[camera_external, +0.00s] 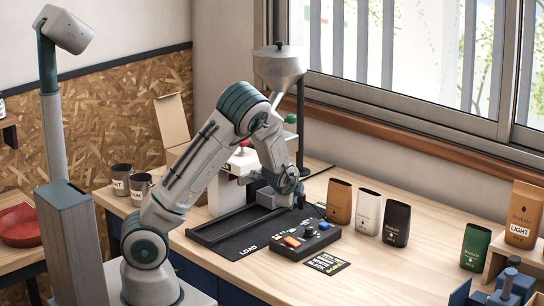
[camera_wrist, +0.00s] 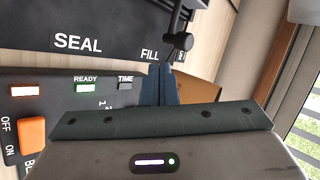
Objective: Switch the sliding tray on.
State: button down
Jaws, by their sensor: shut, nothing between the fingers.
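The control box (camera_external: 300,240) is a dark box on the bench in front of the black sliding track (camera_external: 232,232), which is marked LOAD. In the wrist view the box (camera_wrist: 60,110) has an orange switch (camera_wrist: 33,135) beside OFF and ON labels; which way it is set I cannot tell. Above the switch are a lit orange-red lamp (camera_wrist: 25,91) and a lit green lamp (camera_wrist: 85,88) under READY. My gripper (camera_external: 299,203) is shut and empty, pointing down near the far right end of the box.
A white machine with a hopper (camera_external: 278,68) stands behind the track. Brown, white and black pouches (camera_external: 368,212) stand to the right. Metal cups (camera_external: 140,188) stand at left.

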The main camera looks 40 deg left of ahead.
jog(key=v, duration=0.6)
jog(key=shift+s, duration=0.1)
jog(key=s+d+r+n+g+h, duration=0.1)
jog(key=s+r+n, duration=0.2)
jog(key=s, duration=0.6)
jog(key=s+d+r+n+g+h, duration=0.1)
jog(key=s+r+n, duration=0.3)
jog(key=s, duration=0.6)
jog(key=s+d+r+n+g+h, duration=0.1)
jog(key=s+r+n, duration=0.3)
jog(key=s, duration=0.6)
jog(key=shift+s+d+n+g+h, duration=0.25)
jog(key=shift+n+g+h, duration=0.35)
jog(key=shift+n+g, duration=0.25)
jog(key=shift+w+r, duration=0.1)
jog(key=shift+r, duration=0.05)
dwell(0.5)
